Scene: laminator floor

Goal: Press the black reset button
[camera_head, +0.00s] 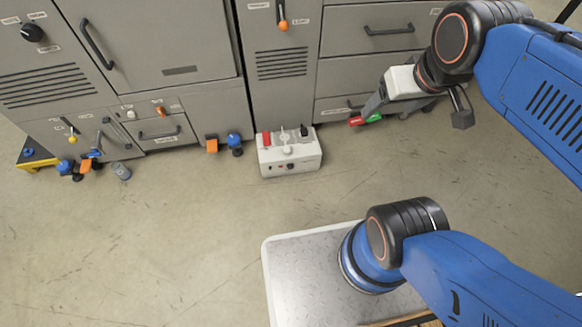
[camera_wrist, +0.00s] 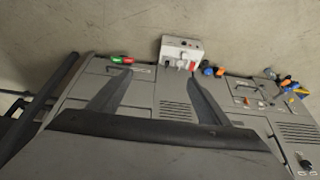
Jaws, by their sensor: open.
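A white control box (camera_head: 290,157) stands on the floor against the grey cabinets, with a red part, pale knobs and a dark part on top. Its front has small dark and red spots; I cannot tell whether one is the black reset button. The box also shows at the top of the wrist view (camera_wrist: 181,46). A round black knob (camera_head: 32,32) is on the upper left cabinet; I cannot read its label. My gripper (camera_head: 373,108) is to the right of the box, near the cabinet. In the wrist view its two fingers (camera_wrist: 157,76) are spread and empty.
Grey cabinets (camera_head: 150,40) with drawers and handles line the back. A red-and-green item (camera_head: 364,119) lies near my gripper. Several small blue and orange items (camera_head: 212,144) lie along the cabinet foot. The floor (camera_head: 160,230) in front is clear.

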